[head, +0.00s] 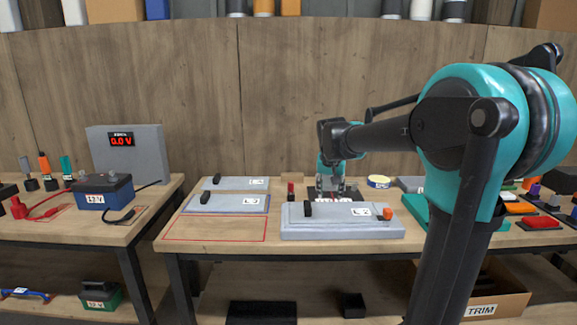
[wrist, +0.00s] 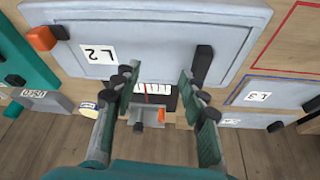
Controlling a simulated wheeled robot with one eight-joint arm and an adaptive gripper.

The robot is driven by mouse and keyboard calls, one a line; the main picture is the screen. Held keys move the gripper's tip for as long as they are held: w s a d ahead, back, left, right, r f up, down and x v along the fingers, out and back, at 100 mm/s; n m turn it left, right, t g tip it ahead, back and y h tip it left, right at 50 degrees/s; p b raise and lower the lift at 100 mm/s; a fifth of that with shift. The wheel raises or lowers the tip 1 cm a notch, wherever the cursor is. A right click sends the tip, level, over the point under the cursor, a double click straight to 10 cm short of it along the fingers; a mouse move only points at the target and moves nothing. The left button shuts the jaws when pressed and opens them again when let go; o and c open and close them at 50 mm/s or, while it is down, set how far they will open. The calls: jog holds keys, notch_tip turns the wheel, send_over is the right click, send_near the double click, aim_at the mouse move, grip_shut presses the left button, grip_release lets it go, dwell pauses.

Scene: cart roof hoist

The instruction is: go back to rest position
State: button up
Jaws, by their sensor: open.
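My gripper (head: 331,186) is open and points down over the table, behind the grey lidded box L2 (head: 340,228) in the head view. In the wrist view my gripper (wrist: 159,80) has its green and black fingers spread apart with nothing held between them. The L2 lid (wrist: 140,40) appears upside down there, its dark handle (wrist: 202,65) beside the finger on the right. A white-striped dark piece and a small grey part with an orange tip (wrist: 160,116) show between the fingers, seemingly lower down. Whether any finger touches the lid, I cannot tell.
Grey lids (head: 226,203) lie left of L2, behind an empty red outline (head: 215,229). A side table at left holds a blue battery (head: 103,190) and a 0.0 V meter (head: 127,150). A yellow tape roll (head: 379,181) lies right of my gripper. A wooden wall stands behind.

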jog(key=s+d+f+n, duration=0.1)
jog(key=s+d+f, duration=0.1)
jog(key=s+f, duration=0.8)
jog(key=s+d+f+n+y, duration=0.1)
jog(key=s+d+f, duration=0.2)
jog(key=s+f, duration=0.8)
jog(key=s, duration=0.7)
jog(key=shift+s, duration=0.3)
